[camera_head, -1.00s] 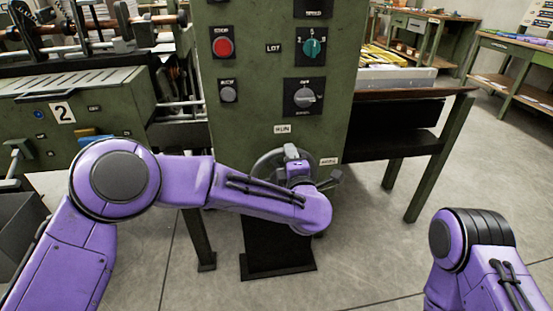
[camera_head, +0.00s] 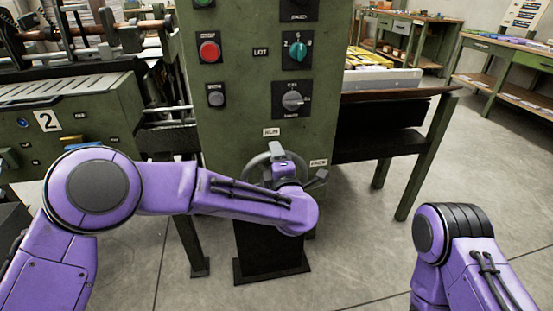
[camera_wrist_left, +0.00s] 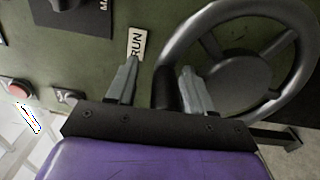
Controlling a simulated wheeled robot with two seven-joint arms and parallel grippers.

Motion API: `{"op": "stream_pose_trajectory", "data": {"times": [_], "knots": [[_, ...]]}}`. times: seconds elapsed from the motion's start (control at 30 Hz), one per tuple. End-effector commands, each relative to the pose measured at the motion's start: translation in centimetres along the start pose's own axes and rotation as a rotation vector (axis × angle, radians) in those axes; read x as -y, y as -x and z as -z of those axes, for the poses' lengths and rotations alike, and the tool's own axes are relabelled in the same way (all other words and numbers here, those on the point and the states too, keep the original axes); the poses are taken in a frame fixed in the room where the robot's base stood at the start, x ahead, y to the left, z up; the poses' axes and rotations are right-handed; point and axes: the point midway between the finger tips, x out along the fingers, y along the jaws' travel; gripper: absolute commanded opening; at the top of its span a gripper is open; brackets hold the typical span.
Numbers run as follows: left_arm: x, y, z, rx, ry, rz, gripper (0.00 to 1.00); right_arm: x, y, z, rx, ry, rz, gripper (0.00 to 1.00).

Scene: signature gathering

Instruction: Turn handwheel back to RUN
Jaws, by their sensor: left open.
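The grey handwheel (camera_head: 257,163) is on the lower front of the green control cabinet, partly hidden behind my left wrist in the head view. In the left wrist view its round rim, spokes and hub (camera_wrist_left: 238,82) fill the right side. My left gripper (camera_wrist_left: 158,88) is open at the wheel's left edge. The rim's near edge lies between the two fingers, with the right finger over the rim; I cannot tell whether they touch. The RUN label (camera_wrist_left: 137,43) is just beyond the left finger; it also shows above the wheel in the head view (camera_head: 271,132). My right gripper is out of view.
The cabinet (camera_head: 235,85) carries a red button (camera_head: 209,51), a green knob (camera_head: 297,51) and a grey knob (camera_head: 292,100). A second small label (camera_head: 318,162) is right of the wheel. A dark-topped bench (camera_head: 395,94) stands right of the cabinet. Floor is clear at right.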

Motion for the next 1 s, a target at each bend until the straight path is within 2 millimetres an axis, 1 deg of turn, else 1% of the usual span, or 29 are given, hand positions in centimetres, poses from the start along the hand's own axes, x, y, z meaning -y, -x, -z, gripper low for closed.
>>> {"op": "stream_pose_trajectory", "data": {"times": [0.07, 0.17, 0.27, 0.4, 0.5, 0.6, 0.73, 1.0], "knots": [[0.1, 0.1, 0.0, 0.001, -0.002, 0.002, 0.52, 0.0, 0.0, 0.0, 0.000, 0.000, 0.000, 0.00], [0.1, 0.8, -0.1, 0.003, -0.002, 0.003, 0.52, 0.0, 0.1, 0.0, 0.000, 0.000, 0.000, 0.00], [0.0, 2.8, -0.1, 0.004, -0.004, 0.003, 0.52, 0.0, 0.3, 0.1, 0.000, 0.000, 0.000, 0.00], [-0.1, 6.3, -0.1, 0.005, -0.004, 0.000, 0.52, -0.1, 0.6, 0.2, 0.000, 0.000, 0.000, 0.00], [-0.1, 8.4, -0.1, 0.003, -0.004, -0.001, 0.52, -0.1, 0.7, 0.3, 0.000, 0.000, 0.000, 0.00], [-0.1, 9.8, -0.1, 0.002, -0.001, 0.000, 0.52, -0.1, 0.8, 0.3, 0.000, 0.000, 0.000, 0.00], [0.0, 10.5, 0.0, 0.000, 0.000, 0.000, 0.52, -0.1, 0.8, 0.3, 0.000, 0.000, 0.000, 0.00], [0.0, 10.6, 0.0, 0.000, 0.000, 0.000, 0.52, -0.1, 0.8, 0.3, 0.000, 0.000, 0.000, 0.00]]}}
